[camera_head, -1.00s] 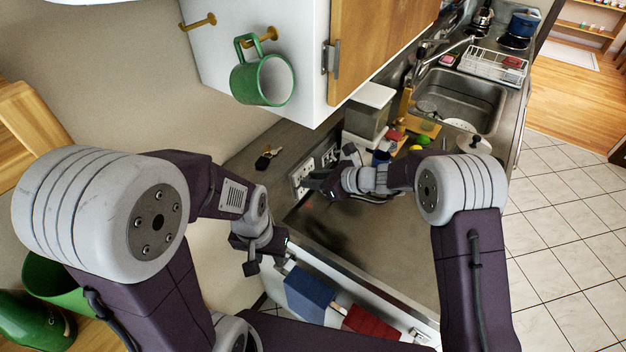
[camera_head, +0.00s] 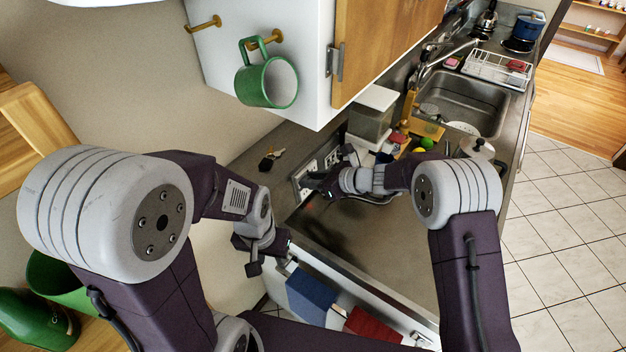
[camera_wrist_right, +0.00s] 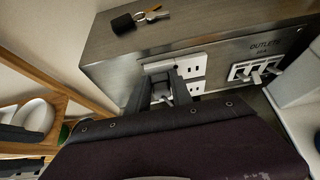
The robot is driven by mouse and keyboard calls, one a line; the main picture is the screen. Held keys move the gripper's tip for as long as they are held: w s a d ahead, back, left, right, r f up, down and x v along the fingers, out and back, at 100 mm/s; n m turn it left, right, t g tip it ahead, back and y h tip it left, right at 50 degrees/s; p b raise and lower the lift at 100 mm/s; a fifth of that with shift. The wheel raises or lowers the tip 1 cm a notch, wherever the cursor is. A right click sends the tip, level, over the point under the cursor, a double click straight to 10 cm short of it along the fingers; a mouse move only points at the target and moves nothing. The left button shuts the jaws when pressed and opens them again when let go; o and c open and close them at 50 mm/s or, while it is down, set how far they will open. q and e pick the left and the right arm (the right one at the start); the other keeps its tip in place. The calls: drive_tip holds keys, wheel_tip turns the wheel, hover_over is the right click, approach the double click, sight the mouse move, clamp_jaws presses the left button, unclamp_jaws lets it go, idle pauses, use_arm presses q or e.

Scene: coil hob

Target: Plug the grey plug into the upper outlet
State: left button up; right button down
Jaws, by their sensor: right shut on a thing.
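In the right wrist view, a white outlet plate (camera_wrist_right: 190,72) sits on the metal front face of a raised box. Slots show on its right side, and the fingers cover its left part. My right gripper (camera_wrist_right: 163,92) is shut in front of the plate, with a small grey piece, seemingly the grey plug (camera_wrist_right: 165,93), between its fingers. I cannot tell whether the plug touches the outlet. In the head view my right gripper (camera_head: 313,184) is beside the outlet plate (camera_head: 308,170). My left gripper (camera_head: 268,262) is open and empty, below the counter's left corner.
A key with a dark fob (camera_head: 270,160) lies on the ledge above the outlets. A green mug (camera_head: 267,82) hangs from the cabinet (camera_head: 300,100) above. A canister (camera_head: 370,118) stands behind. The counter front is clear.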

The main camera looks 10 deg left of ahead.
drive_tip(key=c, duration=1.1)
unclamp_jaws()
drive_tip(key=shift+o, duration=0.2)
drive_tip(key=b+v, duration=0.1)
drive_tip(key=v, duration=0.8)
